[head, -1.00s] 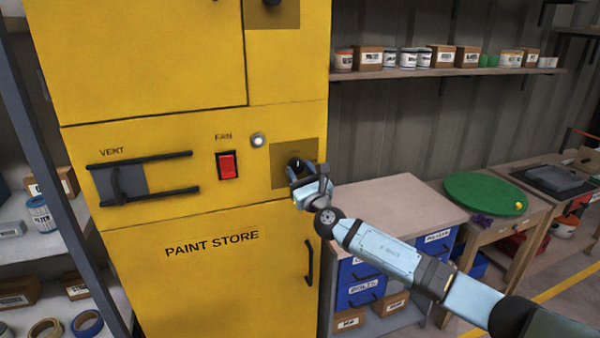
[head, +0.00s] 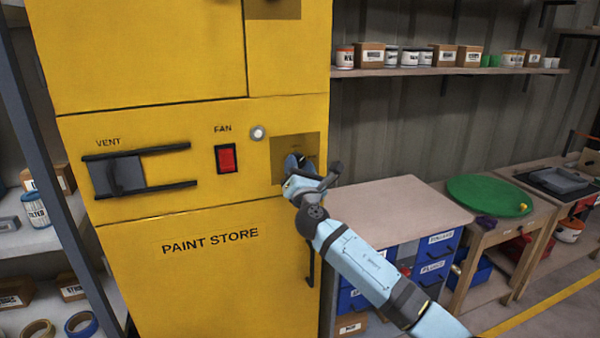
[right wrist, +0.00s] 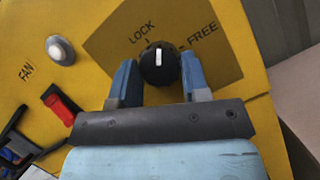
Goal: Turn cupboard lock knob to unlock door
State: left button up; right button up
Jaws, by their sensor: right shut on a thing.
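The yellow paint store cupboard (head: 215,270) fills the left half of the head view. Its lock knob (right wrist: 158,65) is round and black with a white pointer line, on a darker plate (right wrist: 110,42) marked LOCK and FREE. In the right wrist view the pointer stands between the two marks, closer to LOCK. My right gripper (right wrist: 158,78) is shut on the knob, one blue finger at each side. In the head view my right gripper (head: 299,168) hides most of the knob. The cupboard door below is closed. My left gripper is not in view.
A red fan switch (head: 226,158), a round pale button (head: 257,133) and a vent slide (head: 120,175) sit left of the knob. A door handle (head: 311,264) is below, partly behind my arm. A workbench (head: 395,205) stands right.

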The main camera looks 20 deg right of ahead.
pick_arm(q)
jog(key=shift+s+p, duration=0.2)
jog(key=shift+p, duration=0.35)
pick_arm(e)
jog(key=m+g+h, duration=0.1)
jog(key=m, duration=0.3)
jog(key=m+g+h, duration=0.1)
jog(key=m, duration=0.3)
jog(key=m+g+h, duration=0.2)
jog(key=m, duration=0.3)
jog(key=shift+a+r, duration=0.2)
jog(key=shift+r, duration=0.1)
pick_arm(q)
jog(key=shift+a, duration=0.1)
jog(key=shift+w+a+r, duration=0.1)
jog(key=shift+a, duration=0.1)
pick_arm(e)
jog(key=o, duration=0.9)
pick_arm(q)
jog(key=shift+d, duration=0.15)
